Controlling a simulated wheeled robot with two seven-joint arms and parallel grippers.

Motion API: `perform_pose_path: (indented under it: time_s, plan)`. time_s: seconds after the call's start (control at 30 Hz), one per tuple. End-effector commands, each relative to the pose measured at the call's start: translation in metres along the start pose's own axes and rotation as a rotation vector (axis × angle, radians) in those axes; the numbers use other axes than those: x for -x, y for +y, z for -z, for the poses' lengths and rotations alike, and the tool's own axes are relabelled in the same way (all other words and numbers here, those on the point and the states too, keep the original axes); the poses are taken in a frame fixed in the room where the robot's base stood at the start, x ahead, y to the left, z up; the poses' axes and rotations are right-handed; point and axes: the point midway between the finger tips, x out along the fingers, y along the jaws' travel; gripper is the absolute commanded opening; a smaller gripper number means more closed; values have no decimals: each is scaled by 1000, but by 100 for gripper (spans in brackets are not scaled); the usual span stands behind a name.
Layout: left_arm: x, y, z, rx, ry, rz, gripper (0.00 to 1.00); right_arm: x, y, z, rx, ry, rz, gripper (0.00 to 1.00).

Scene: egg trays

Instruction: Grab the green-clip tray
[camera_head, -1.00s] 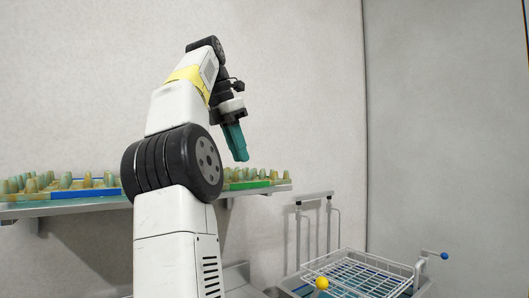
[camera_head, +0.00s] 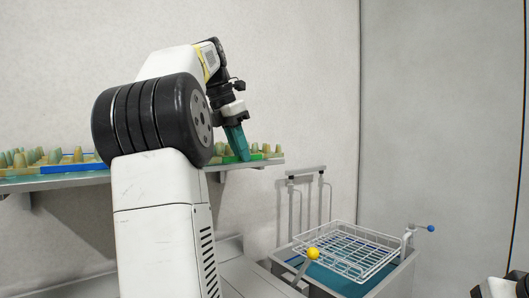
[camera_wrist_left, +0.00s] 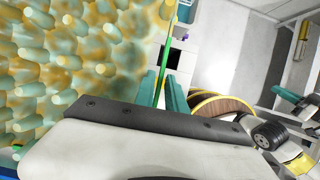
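The green-clip tray (camera_head: 257,157) sits on the wall shelf at its right end, with greenish-brown eggs or cups standing in it. Its green edge (camera_wrist_left: 166,55) also shows in the left wrist view. My left gripper (camera_head: 240,157) points down at this tray's front edge. In the left wrist view, its two teal fingers (camera_wrist_left: 162,90) stand on either side of the green edge with a narrow gap; firm contact is not clear. Part of my right arm shows at the lower right of the head view. A teal piece at the right of the wrist view may be its gripper.
A blue-clip tray (camera_head: 70,168) stands to the left on the same shelf (camera_head: 50,183). A white wire basket (camera_head: 345,248) lies over a sink or cart at the lower right, near a yellow ball knob (camera_head: 313,253). The wall closely backs the shelf.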

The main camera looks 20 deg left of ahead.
Motion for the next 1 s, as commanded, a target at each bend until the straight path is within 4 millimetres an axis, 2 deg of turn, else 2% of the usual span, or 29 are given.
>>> perform_pose_path:
  time_s: [0.3,0.33,0.4,1.0]
  plan:
    - [-2,0,0,0,-1,-1,15,0,0,0,0,0,0,0]
    - [-2,0,0,0,-1,0,14,0,0,0,0,0,0,0]
    - [-2,0,0,0,-1,0,0,0,0,0,0,0,0,0]
    - [-2,0,0,-1,-1,0,0,0,0,0,0,0,0,0]
